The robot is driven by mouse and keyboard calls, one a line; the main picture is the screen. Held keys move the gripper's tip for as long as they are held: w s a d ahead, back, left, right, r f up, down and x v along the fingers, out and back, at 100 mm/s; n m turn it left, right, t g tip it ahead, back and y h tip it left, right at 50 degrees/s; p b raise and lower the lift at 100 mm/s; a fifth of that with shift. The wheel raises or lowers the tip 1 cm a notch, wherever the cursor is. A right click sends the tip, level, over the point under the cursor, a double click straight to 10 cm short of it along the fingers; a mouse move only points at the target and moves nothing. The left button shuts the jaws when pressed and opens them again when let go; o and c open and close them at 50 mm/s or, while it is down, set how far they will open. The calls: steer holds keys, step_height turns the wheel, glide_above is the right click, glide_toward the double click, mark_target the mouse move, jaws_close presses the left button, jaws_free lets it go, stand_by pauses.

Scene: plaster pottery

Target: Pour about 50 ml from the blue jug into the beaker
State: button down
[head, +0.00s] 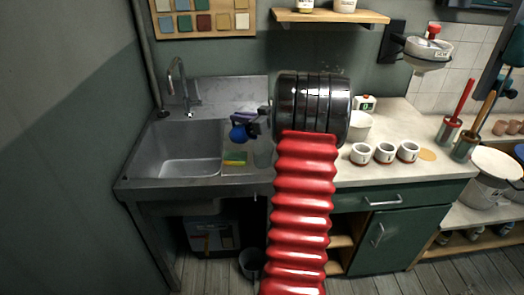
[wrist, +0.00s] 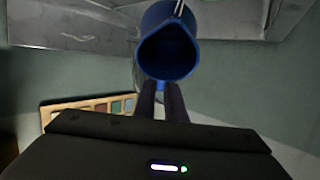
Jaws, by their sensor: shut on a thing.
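The blue jug (head: 238,133) is at the tip of my gripper (head: 252,121), above the right edge of the sink in the head view. In the wrist view my gripper (wrist: 161,88) is shut on the blue jug (wrist: 168,62), whose dark open mouth faces the camera. I cannot see any liquid in it or tell its exact tilt. A clear vessel, likely the beaker (head: 262,154), stands below and right of the jug, partly hidden behind my red arm. Its contents and level cannot be made out.
The sink basin (head: 183,146) is on the left with a tap (head: 180,85). A yellow-green sponge (head: 235,158) lies by its right edge. White cups (head: 384,153) stand on the counter to the right. A shelf (head: 330,16) and sample board (head: 203,18) hang behind.

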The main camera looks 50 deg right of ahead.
steer(key=shift+s+r+t+p, duration=0.45)
steer(key=shift+s+t+p, duration=0.1)
steer(key=shift+t, duration=0.25)
stand_by(1.5)
steer(key=shift+w, duration=0.1)
steer(key=shift+w+f+g, duration=0.3)
steer(key=shift+w+g, duration=0.2)
steer(key=shift+g, duration=0.3)
steer(key=shift+w+r+g, duration=0.15)
steer(key=shift+w+g, duration=0.2)
steer(key=shift+g, duration=0.35)
steer(key=shift+w+f+g, duration=0.15)
steer(key=shift+f+g, duration=0.1)
steer(key=shift+g, duration=0.05)
steer(key=shift+w+f, duration=0.1)
steer(key=shift+w, duration=0.05)
steer(key=shift+w+f+g, duration=0.35)
steer(key=shift+g, duration=0.25)
steer(key=shift+w+r+g+b, duration=0.1)
steer(key=shift+w+g+b, duration=0.25)
steer(key=shift+w+g, duration=0.65)
steer(key=shift+w+f, duration=0.2)
steer(key=shift+w, duration=0.15)
